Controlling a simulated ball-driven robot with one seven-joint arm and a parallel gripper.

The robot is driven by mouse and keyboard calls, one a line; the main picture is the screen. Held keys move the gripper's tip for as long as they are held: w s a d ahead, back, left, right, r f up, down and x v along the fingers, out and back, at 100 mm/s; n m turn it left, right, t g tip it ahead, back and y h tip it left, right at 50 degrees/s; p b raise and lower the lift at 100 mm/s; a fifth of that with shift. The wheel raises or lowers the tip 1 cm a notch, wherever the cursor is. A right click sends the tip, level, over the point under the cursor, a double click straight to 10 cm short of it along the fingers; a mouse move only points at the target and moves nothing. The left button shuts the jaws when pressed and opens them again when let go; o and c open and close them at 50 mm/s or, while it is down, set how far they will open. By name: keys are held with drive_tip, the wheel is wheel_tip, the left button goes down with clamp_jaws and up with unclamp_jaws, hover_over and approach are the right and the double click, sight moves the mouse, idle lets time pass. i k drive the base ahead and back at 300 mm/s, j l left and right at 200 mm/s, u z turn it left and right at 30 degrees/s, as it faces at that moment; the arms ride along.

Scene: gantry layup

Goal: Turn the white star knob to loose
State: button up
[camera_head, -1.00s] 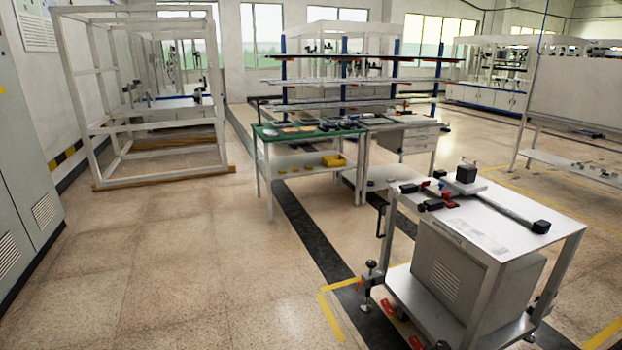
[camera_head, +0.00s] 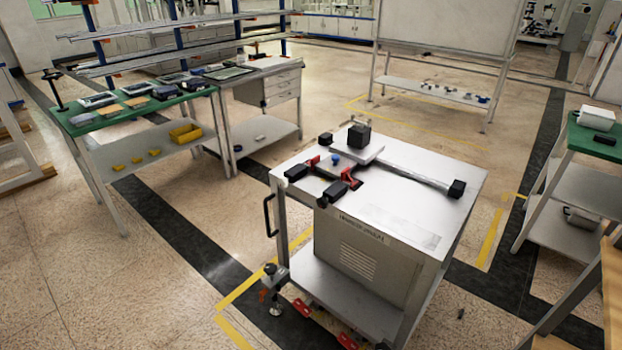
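I cannot make out a white star knob in this view. A metal-topped cart (camera_head: 410,215) stands right of centre. On its top is a fixture with a pale plate (camera_head: 357,151) bearing a black block (camera_head: 359,137). A small blue knob-like part (camera_head: 335,159) and red clamps with black grips (camera_head: 340,190) sit beside the plate. A grey bar (camera_head: 415,175) with a black end block runs from the fixture towards the right. Small details on the fixture are too small to tell. My gripper is not in view.
A green-topped bench (camera_head: 135,112) with small devices and a yellow bin (camera_head: 186,133) stands at left. A drawer bench (camera_head: 265,75) adjoins it. Another green-topped table (camera_head: 590,142) is at the right edge. Floor (camera_head: 120,285) is open at lower left.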

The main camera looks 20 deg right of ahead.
sight(282, 181)
drive_tip(key=i+u, duration=0.1)
drive_tip(key=u, duration=0.2)
drive_tip(key=i+u, duration=0.15)
drive_tip(key=u, duration=0.15)
drive_tip(key=i+l+u, duration=0.25)
drive_tip(key=i, duration=0.3)
drive_tip(key=i+l+u, duration=0.3)
drive_tip(key=i+l, duration=0.55)
